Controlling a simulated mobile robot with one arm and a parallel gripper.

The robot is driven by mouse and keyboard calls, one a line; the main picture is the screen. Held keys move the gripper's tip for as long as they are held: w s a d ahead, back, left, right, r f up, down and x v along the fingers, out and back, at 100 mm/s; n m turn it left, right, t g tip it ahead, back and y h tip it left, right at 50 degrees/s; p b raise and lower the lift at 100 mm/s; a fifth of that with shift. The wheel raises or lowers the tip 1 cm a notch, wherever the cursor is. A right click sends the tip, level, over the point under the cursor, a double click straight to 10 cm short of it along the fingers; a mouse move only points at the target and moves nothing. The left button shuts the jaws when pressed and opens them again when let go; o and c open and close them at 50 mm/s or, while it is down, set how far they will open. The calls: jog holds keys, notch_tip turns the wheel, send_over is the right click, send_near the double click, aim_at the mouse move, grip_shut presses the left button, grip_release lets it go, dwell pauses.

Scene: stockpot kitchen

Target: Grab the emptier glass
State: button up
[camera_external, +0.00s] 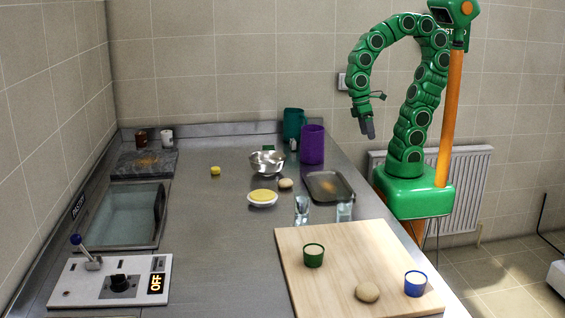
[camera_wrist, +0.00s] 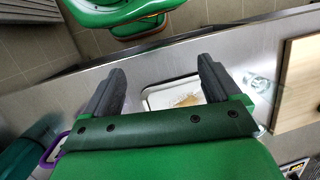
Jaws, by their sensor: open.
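Two clear glasses stand on the steel counter by the wooden board's far edge: a left glass (camera_external: 302,210) and a right glass (camera_external: 344,211). How full each one is cannot be made out at this size. In the wrist view a clear glass shape (camera_wrist: 258,83) shows right of the fingers; I cannot tell which glass it is. My gripper (camera_external: 368,128) hangs pointing down, high above the counter's right edge and well apart from both glasses. In the wrist view my gripper (camera_wrist: 161,72) has its two fingers spread with nothing between them.
A grey tray (camera_external: 329,187) with brown residue lies just behind the glasses. A purple container (camera_external: 312,145), teal container (camera_external: 293,124) and metal bowl (camera_external: 267,163) stand farther back. The wooden board (camera_external: 335,250) holds green and blue cups and a round bun.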

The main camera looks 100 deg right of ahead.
jog(key=w+a+f+m+g+y, duration=0.25)
jog(key=w+a, duration=0.25)
jog(key=a, duration=0.3)
jog(key=w+a+f+m+g+y, duration=0.1)
jog(key=w+a+m+y, duration=0.3)
jog(key=a, duration=0.4)
jog(key=m+y, duration=0.5)
jog(key=m, duration=0.2)
send_near(350, 196)
jog(key=a, duration=0.1)
jog(key=shift+n+t, duration=0.25)
jog(key=shift+s+d+f+x, duration=0.1)
jog(key=shift+f+x, duration=0.05)
jog(key=shift+x, duration=1.2)
jog(key=shift+s+d+f+x, duration=0.1)
jog(key=shift+s+x, duration=0.05)
jog(key=shift+x, duration=1.25)
jog(key=shift+s+d+f+x, duration=0.1)
jog(key=shift+f+x, duration=0.05)
jog(key=shift+x, duration=1.2)
jog(key=shift+c, duration=0.5)
jog(key=c, duration=1.1)
jog(key=shift+r, duration=0.25)
